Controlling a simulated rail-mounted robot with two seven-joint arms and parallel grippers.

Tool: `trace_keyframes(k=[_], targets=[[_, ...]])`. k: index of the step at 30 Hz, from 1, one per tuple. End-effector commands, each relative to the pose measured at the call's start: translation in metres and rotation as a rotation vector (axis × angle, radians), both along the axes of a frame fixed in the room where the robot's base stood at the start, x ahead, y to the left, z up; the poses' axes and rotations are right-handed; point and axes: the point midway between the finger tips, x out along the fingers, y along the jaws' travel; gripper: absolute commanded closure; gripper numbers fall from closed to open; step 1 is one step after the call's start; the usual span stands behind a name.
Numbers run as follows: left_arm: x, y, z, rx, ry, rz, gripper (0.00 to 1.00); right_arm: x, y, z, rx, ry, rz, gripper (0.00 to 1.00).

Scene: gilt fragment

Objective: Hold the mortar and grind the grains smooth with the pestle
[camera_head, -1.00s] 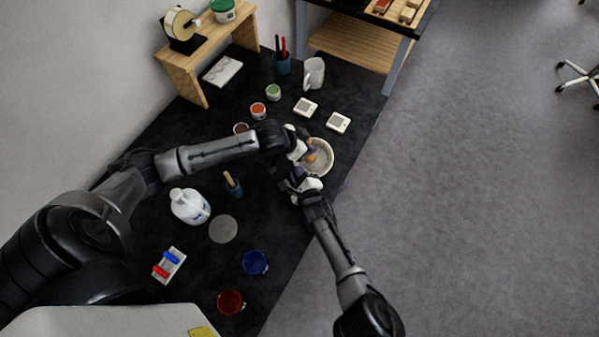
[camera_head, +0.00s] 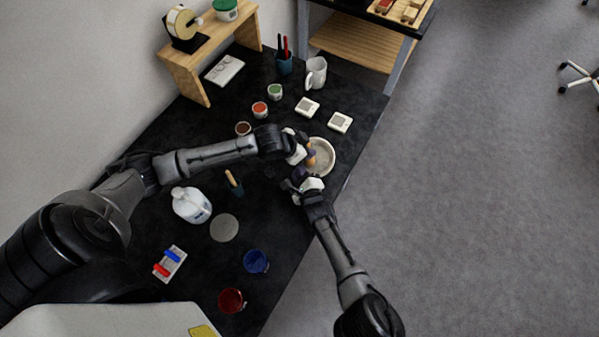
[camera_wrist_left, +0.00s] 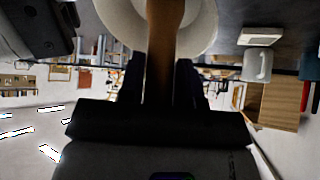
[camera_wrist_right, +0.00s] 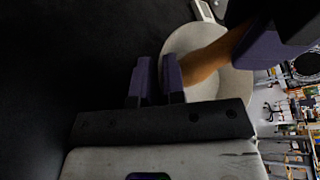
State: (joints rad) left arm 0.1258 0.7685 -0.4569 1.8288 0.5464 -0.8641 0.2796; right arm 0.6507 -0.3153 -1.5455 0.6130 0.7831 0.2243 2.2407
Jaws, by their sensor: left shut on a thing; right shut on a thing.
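The mortar (camera_head: 331,165) is a pale round bowl near the table's right edge in the head view. A greyish fill shows inside it; single grains are too small to tell. The brown wooden pestle (camera_head: 311,158) stands in the bowl, towards its left side. My left gripper (camera_head: 303,151) is shut on the pestle, which also shows between its fingers in the left wrist view (camera_wrist_left: 165,45). My right gripper (camera_head: 301,182) is at the mortar's near side. In the right wrist view its purple-padded fingers (camera_wrist_right: 157,80) are shut on the mortar wall (camera_wrist_right: 205,88).
Two small white square devices (camera_head: 340,122) and a white mug (camera_head: 316,73) stand beyond the mortar. The table edge is close on the mortar's right.

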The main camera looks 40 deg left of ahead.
Motion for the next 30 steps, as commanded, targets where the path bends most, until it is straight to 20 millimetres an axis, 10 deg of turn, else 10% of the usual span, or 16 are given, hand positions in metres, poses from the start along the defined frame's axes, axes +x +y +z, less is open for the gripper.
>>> trace_keyframes(k=[30], targets=[[0.008,0.014,0.0,0.003,0.002,0.001,0.98,-0.001,0.0,-0.002,-0.002,0.002,0.001,1.0]])
